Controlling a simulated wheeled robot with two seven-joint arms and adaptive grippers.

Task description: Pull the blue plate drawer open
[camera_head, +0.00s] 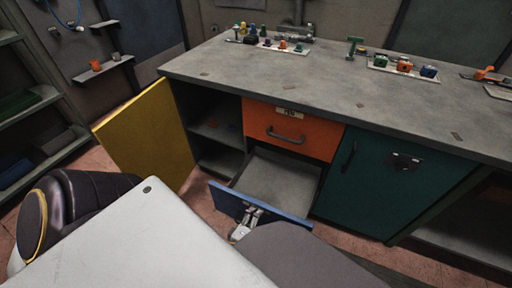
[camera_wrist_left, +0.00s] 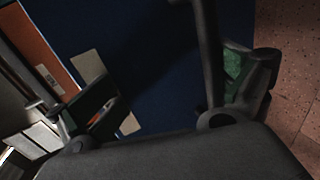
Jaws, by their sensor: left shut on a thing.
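The blue plate drawer (camera_head: 227,203) stands pulled out from the bench in the head view, below the orange drawer. Its grey inside (camera_head: 278,177) shows and looks empty. My left gripper (camera_head: 249,216) is at the front of the blue drawer and is shut on its handle. In the left wrist view the blue front (camera_wrist_left: 160,45) fills the middle, and the dark handle bar (camera_wrist_left: 208,50) runs down between the fingers of my left gripper (camera_wrist_left: 172,90). My arm hides part of the drawer front in the head view. My right gripper is not in view.
The orange drawer (camera_head: 300,128) is closed. A yellow door (camera_head: 150,133) stands open at the left, beside open shelves (camera_head: 215,130). A teal door (camera_head: 385,185) is closed at the right. Small coloured parts stand on the grey benchtop (camera_head: 330,88).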

